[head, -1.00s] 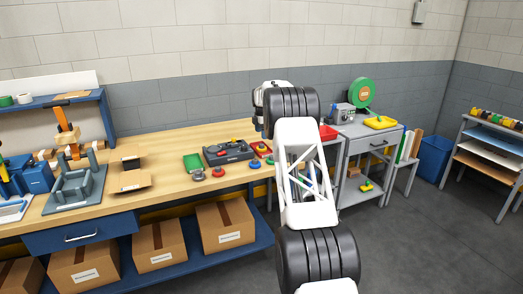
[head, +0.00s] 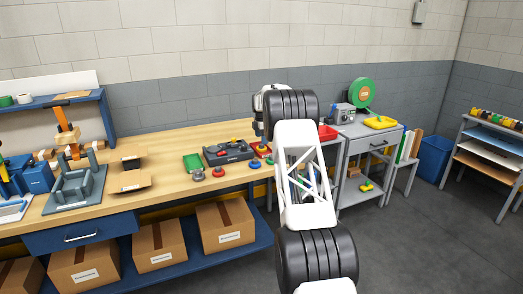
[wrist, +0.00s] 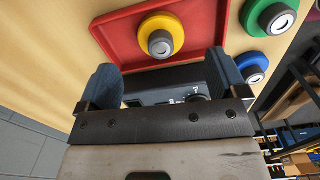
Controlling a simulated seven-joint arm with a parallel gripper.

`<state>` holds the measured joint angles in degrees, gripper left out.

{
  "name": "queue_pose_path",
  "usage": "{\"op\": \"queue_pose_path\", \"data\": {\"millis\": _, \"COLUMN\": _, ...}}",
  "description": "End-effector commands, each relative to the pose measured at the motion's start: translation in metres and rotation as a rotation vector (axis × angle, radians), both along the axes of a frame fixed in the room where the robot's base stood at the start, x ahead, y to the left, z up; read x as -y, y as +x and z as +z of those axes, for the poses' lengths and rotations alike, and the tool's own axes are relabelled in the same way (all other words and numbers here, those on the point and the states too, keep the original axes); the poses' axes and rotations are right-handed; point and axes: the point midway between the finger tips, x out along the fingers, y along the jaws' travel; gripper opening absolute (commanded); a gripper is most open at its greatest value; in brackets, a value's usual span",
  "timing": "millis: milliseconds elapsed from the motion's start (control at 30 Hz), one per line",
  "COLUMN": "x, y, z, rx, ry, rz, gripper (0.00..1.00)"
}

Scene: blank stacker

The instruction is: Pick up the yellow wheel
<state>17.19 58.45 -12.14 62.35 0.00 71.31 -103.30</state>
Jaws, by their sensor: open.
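The yellow wheel (wrist: 157,21) has a grey hub and sits in a red tray (wrist: 106,35) on the wooden bench. My gripper (wrist: 162,66) is open, with its two dark blue fingers apart. The wheel appears just beyond the fingertips, roughly centred between them, and nothing is held. In the head view the red tray (head: 258,153) is on the bench beside my arm; the wheel is too small there to make out clearly, and my fingers are mostly hidden by the arm.
A green wheel (wrist: 260,9) and a blue wheel (wrist: 249,61) lie on the bench just right of the tray in the wrist view. A dark fixture (head: 228,152) stands left of the tray in the head view. A grey cart (head: 363,150) stands to the right.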

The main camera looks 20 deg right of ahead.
Motion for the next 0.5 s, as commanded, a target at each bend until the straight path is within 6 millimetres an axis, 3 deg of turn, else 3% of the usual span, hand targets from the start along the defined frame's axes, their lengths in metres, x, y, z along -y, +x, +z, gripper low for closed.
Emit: {"op": "queue_pose_path", "data": {"millis": 500, "x": -0.002, "y": -0.001, "z": -0.047, "rx": 0.000, "ry": 0.000, "rz": 0.000, "gripper": 0.91}}
